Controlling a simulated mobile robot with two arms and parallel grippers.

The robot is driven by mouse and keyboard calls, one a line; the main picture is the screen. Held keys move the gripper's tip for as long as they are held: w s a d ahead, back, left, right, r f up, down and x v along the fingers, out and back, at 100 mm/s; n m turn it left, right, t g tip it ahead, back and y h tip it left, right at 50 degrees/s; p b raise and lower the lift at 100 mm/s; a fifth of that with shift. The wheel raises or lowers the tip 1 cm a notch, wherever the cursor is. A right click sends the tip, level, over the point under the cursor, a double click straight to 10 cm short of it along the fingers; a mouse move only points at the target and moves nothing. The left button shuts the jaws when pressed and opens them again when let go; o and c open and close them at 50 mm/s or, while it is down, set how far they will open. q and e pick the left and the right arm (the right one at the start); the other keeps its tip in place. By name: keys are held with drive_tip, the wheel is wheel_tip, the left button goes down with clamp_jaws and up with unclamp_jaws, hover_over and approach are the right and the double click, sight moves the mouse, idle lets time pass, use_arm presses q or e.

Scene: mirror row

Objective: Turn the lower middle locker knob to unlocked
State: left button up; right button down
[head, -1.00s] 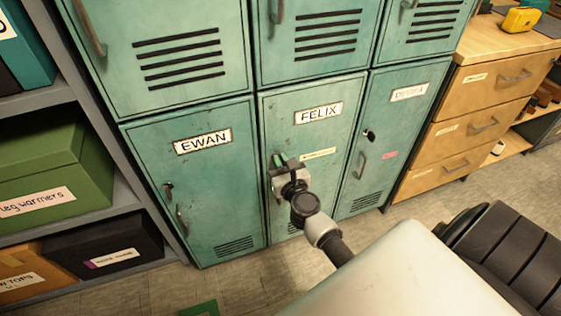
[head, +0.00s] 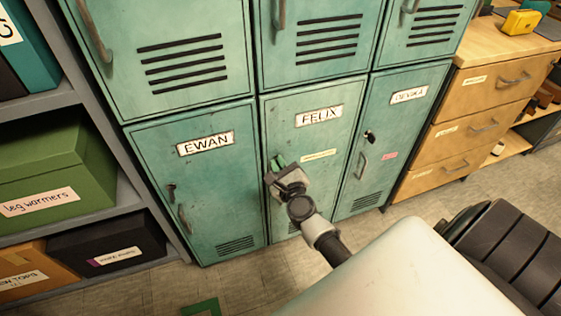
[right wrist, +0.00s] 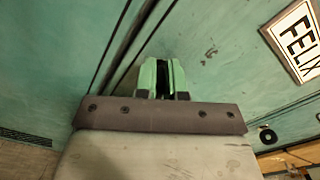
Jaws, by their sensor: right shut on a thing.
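The lower middle locker (head: 330,155) is teal with a FELIX label (head: 319,116). It also shows in the right wrist view (right wrist: 225,60). My right gripper (head: 278,162) is at the upper left part of this door. Its green fingertips (right wrist: 163,78) are close together against the door, shut on the locker knob. The knob is mostly hidden by the fingers, with only a dark strip between them, so its setting cannot be read. My left gripper is not in view.
The EWAN locker (head: 203,205) on the left and the DEVIKA locker (head: 392,130) on the right are closed, each with a knob and handle. Shelves with boxes (head: 50,165) stand at the left, a wooden drawer unit (head: 465,125) at the right. Floor in front is mostly clear.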

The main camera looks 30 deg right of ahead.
drive_tip(key=shift+a+n, duration=0.1)
drive_tip(key=shift+n, duration=0.9)
drive_tip(key=n+p, duration=0.1)
drive_tip(key=n, duration=0.3)
drive_tip(key=n+p, duration=0.1)
drive_tip(key=n, duration=0.2)
drive_tip(key=shift+a+f+p, duration=0.2)
drive_tip(key=shift+f+p, duration=0.1)
drive_tip(key=shift+f, duration=0.05)
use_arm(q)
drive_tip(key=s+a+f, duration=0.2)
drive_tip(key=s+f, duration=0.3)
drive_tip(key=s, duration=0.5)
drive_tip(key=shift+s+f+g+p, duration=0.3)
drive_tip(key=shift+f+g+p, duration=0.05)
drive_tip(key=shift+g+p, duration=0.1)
use_arm(e)
drive_tip(key=shift+f+n, duration=0.25)
drive_tip(key=shift+n, duration=1.35)
drive_tip(key=c, duration=1.2)
unclamp_jaws()
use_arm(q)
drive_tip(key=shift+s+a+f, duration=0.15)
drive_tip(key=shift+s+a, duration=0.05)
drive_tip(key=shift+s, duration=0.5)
use_arm(e)
drive_tip(key=v, duration=1)
drive_tip(key=shift+s, duration=0.35)
